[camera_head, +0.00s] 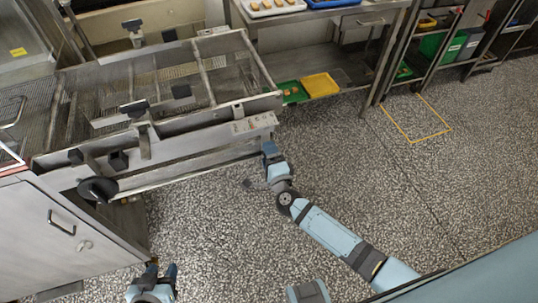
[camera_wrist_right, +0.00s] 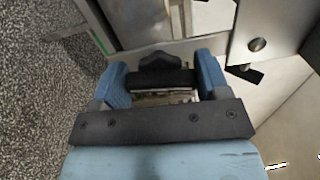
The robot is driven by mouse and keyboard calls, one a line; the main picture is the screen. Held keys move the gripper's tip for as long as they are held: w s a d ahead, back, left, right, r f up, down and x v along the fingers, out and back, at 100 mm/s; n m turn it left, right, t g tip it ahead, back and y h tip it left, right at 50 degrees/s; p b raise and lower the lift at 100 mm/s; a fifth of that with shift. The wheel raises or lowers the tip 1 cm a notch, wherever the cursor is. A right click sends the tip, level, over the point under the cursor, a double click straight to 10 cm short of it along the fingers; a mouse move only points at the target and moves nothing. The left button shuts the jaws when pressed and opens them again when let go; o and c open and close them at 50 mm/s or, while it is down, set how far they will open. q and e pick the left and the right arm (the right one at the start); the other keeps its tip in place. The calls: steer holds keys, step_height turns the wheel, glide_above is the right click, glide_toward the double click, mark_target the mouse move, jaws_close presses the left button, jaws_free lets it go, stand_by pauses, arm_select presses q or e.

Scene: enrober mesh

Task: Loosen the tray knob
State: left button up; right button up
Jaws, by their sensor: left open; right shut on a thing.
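The black lobed tray knob (camera_wrist_right: 158,60) shows in the right wrist view, between the blue fingers of my right gripper (camera_wrist_right: 163,72). The gripper is shut on it. In the head view my right gripper (camera_head: 270,150) is at the right end of the metal enrober frame (camera_head: 190,155), and the knob there is hidden. My left gripper (camera_head: 161,272) is open and empty at the bottom left, low beside the steel cabinet (camera_head: 40,245) and apart from the frame.
The frame carries a mesh tray (camera_head: 180,80) with other black knobs (camera_head: 118,160) and a black handwheel (camera_head: 98,189) on its near side. A steel table (camera_head: 335,55) stands behind, with a green tray (camera_head: 291,91) and a yellow tray (camera_head: 320,85) below. The speckled floor (camera_head: 420,180) at right is clear.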

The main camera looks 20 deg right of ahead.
stand_by(0.4)
steer(key=o, duration=0.9)
